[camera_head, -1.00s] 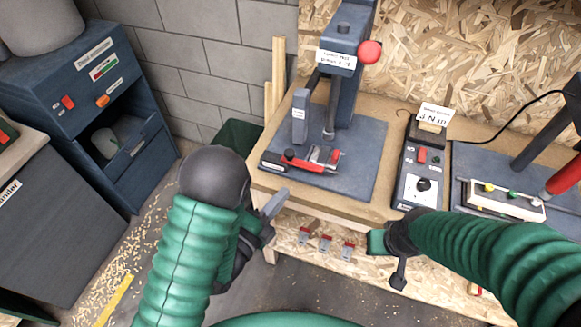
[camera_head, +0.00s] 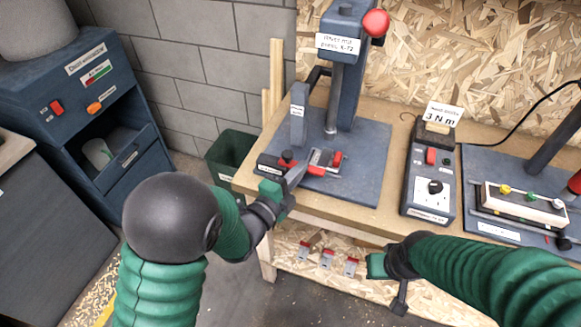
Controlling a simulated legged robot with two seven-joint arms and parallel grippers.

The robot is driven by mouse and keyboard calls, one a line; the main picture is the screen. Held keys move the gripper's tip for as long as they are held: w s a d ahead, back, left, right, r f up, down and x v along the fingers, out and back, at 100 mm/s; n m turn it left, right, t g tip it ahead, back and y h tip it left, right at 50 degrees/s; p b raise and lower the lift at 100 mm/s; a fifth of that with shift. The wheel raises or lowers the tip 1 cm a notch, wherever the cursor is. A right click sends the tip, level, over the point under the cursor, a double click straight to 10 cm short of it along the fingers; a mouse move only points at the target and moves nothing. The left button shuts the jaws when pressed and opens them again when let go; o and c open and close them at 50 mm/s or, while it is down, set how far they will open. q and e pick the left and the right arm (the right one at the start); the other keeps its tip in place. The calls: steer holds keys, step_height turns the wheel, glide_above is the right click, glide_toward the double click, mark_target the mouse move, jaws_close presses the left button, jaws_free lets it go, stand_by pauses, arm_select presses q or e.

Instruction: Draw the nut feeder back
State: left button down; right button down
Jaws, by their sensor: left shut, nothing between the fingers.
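The press (camera_head: 347,100) stands on a dark blue base plate (camera_head: 362,165) on the wooden bench. A low slide with red parts and a metal middle (camera_head: 322,158), which looks like the nut feeder, lies at the front of the press base; a dark labelled block (camera_head: 268,165) is at its left end. My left gripper (camera_head: 296,174) is shut and empty, its fingertips at the slide's front edge. I cannot tell whether they touch it; they cover part of it. My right gripper (camera_head: 385,278) hangs in front of the bench, away from the feeder; its finger opening is unclear.
A control box (camera_head: 430,180) with a knob and a "3 N m" card (camera_head: 442,115) stands right of the press. A fixture (camera_head: 520,205) with coloured knobs is at far right. A green bin (camera_head: 230,150) stands left of the bench. Small red-topped parts (camera_head: 328,258) show below the bench edge.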

mark_target(290, 166)
arm_select(q)
steer(key=shift+w+a+f, duration=0.25)
steer(key=shift+w+a, duration=0.75)
steer(key=shift+a, duration=0.2)
steer(key=w+a, duration=0.1)
steer(key=a, duration=0.2)
steer(key=w+a+b, duration=0.1)
steer(key=a, duration=0.1)
steer(key=a+b, duration=0.1)
steer(key=a, duration=0.2)
steer(key=shift+w+a, duration=0.35)
steer(key=shift+w, duration=0.05)
steer(key=shift+d, duration=0.15)
